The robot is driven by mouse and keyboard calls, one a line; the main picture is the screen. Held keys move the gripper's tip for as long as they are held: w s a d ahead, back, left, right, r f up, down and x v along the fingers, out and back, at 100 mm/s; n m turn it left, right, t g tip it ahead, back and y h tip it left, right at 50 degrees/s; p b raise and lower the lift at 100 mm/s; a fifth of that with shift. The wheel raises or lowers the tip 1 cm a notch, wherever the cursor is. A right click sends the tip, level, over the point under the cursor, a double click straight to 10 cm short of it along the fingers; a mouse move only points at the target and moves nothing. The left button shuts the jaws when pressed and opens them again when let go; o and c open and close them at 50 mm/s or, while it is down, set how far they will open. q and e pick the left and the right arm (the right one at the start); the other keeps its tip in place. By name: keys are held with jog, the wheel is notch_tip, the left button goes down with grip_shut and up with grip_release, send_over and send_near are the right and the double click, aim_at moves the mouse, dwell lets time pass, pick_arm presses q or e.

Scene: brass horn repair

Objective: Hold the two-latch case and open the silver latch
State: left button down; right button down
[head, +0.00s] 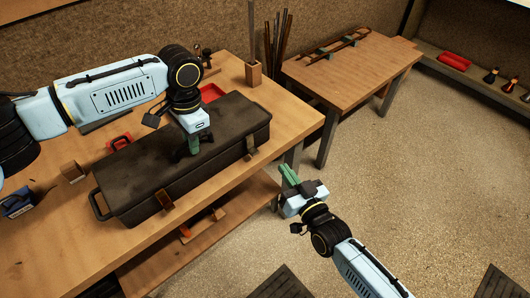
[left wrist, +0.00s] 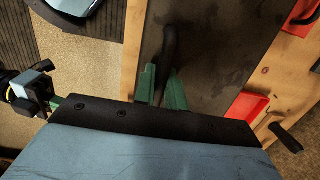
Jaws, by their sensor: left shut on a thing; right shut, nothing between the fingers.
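The long dark case (head: 225,122) lies on the wooden workbench with its lid closed; it also shows in the left wrist view (left wrist: 205,40). One latch (head: 251,145) is on its front side near the right end, another latch (head: 167,201) near the left end. Both look brownish here, so I cannot tell which is silver. My left gripper (head: 193,146) points down onto the lid and is shut on the case's dark top handle (left wrist: 170,45). My right gripper (head: 288,172) is shut and empty, in the air off the bench's front right corner, apart from the case.
The workbench (head: 240,185) has a lower shelf with some items. A red tray (head: 211,92) is behind the case, and a wooden block (head: 72,172) is to its left. A second table (head: 350,65) stands beyond open floor.

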aim_at(252, 145)
jog(key=m, duration=0.5)
jog(key=m+h, duration=0.1)
jog(key=m, duration=0.5)
jog(key=d+m+h, duration=0.1)
jog(key=m, duration=0.5)
jog(key=shift+w+f, duration=0.15)
jog(key=shift+f, duration=0.1)
jog(key=x, duration=1)
jog(key=shift+r, duration=0.25)
jog(key=shift+s+a+f, duration=0.15)
jog(key=shift+s+a, duration=0.65)
jog(key=shift+a, duration=0.2)
jog(key=shift+s+a, duration=0.45)
jog(key=shift+a, duration=0.1)
jog(key=shift+s+a, duration=0.1)
